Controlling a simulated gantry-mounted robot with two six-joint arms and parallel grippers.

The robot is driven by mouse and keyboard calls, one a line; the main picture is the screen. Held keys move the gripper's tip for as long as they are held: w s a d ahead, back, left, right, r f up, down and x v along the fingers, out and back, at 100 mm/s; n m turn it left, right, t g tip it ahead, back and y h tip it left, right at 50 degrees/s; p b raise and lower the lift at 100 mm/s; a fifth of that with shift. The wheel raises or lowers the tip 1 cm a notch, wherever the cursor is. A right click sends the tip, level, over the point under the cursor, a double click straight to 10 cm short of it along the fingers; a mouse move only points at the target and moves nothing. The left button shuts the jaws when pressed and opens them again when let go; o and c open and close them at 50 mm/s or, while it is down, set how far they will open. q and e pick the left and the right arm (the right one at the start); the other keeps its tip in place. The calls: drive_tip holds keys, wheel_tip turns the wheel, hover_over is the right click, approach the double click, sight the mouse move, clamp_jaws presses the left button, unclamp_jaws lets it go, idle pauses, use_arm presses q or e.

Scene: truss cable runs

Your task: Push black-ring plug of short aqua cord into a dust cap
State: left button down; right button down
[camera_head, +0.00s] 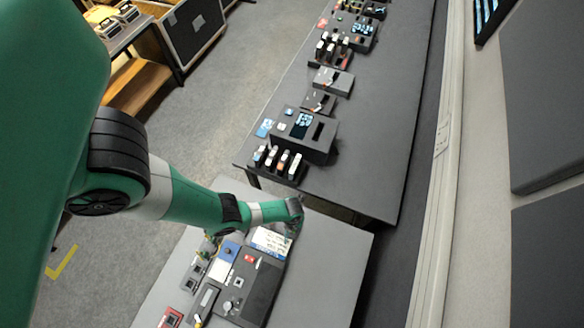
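My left arm comes in from the left, and its gripper (297,222) is over the far end of the near table, by a white label card. The gripper is small and dark here, and I cannot tell whether its fingers are open or shut, or whether they hold anything. I cannot make out the short aqua cord, its black-ring plug or a dust cap. The arm hides part of the near table. My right gripper is not in view.
The near table (335,262) carries a dark device box (262,290), the white card (269,241) and small modules; its right side is bare. A second grey table (385,130) holds several dark boxes along its left edge. A wall with trunking runs along the right.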

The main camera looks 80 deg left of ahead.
use_arm(q)
drive_tip(key=shift+f+b, duration=0.75)
drive_tip(key=shift+f, duration=0.05)
idle(1.4)
drive_tip(key=c, duration=0.6)
unclamp_jaws()
drive_tip(key=shift+r+p, duration=2.5)
